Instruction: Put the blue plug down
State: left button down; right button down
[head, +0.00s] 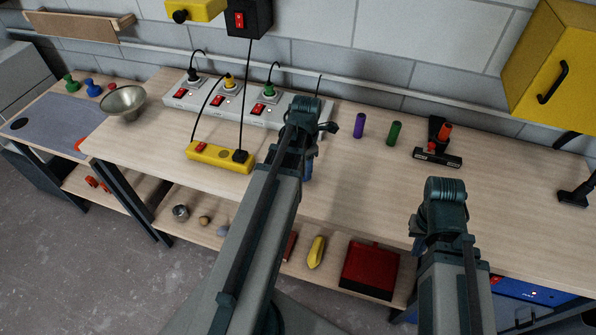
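A small blue piece (308,171), which looks like part of the blue plug, shows at the right edge of my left arm, over the workbench top. My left gripper (306,152) is at or just above it, mostly hidden behind its own wrist, so its fingers and any grip cannot be made out. A black cable runs down behind this wrist. My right gripper (420,240) is low at the right, over the bench's front edge. It is dark and partly hidden by its wrist, and its opening cannot be judged.
A grey power strip (215,103) with red switches and several plugs lies along the back. A yellow socket block (220,156) is in front. A purple cylinder (359,125), a green cylinder (394,133) and a black stand (437,150) are to the right. The bench between the arms is clear.

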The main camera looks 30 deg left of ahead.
pick_arm(q)
jog(key=shift+f, duration=0.35)
jog(key=shift+a+r, duration=0.1)
jog(key=shift+d, duration=0.2)
jog(key=shift+a+f, duration=0.1)
jog(key=shift+f, duration=0.2)
jog(key=shift+f+b, duration=0.35)
jog(key=shift+b, duration=0.2)
pick_arm(e)
jog(key=shift+a+f, duration=0.1)
jog(key=shift+f, duration=0.75)
pick_arm(q)
jog(key=shift+c, duration=2)
grip_release()
jog(key=shift+r, duration=0.1)
jog(key=shift+r, duration=0.1)
pick_arm(e)
jog(key=shift+r, duration=0.2)
